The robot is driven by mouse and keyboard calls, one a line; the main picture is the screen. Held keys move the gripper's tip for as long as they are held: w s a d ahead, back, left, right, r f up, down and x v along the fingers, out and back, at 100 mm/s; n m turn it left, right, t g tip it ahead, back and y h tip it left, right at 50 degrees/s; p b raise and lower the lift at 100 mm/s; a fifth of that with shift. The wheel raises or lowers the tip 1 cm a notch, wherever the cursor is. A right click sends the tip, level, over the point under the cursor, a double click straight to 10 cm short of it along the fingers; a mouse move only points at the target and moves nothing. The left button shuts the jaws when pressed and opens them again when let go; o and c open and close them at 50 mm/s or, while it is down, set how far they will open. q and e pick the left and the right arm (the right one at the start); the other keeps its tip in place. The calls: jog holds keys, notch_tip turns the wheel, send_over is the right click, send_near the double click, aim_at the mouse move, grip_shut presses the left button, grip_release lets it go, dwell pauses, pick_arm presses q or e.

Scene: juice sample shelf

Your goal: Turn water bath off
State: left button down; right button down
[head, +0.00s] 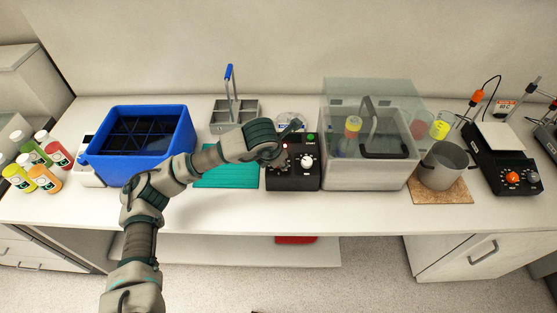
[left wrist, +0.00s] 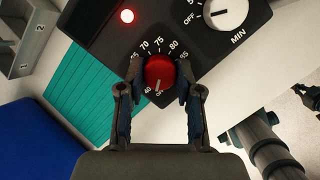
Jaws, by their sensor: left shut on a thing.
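The water bath has a black control box (head: 292,178) joined on its right to a clear lidded tank (head: 365,175). On the box are a red knob (left wrist: 160,72) and a white knob (left wrist: 226,10). My left gripper (head: 277,157) reaches the box from the left. In the left wrist view its fingers (left wrist: 160,95) are shut on the red knob, one on each side. The knob's white mark points down towards the OFF label. A red lamp (left wrist: 127,16) on the box is lit. A grey jointed part (left wrist: 308,96), perhaps my right gripper, is cut off at the right edge.
A blue bin (head: 140,160) and juice bottles (head: 38,165) stand on the left. A teal mat (head: 228,178) lies beside the box. A metal beaker (head: 443,168) and a hotplate (head: 505,170) stand on the right. The counter's front strip is clear.

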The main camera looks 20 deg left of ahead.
pick_arm(q)
jog(key=shift+n+y, duration=0.4)
jog(key=shift+n, duration=0.9)
pick_arm(e)
jog(key=shift+r, duration=0.7)
jog(key=shift+w+r, duration=0.15)
pick_arm(q)
jog(key=c, duration=0.8)
grip_release()
jog(key=shift+w, duration=0.1)
jog(key=shift+o, duration=0.2)
pick_arm(e)
jog(key=shift+f, duration=0.2)
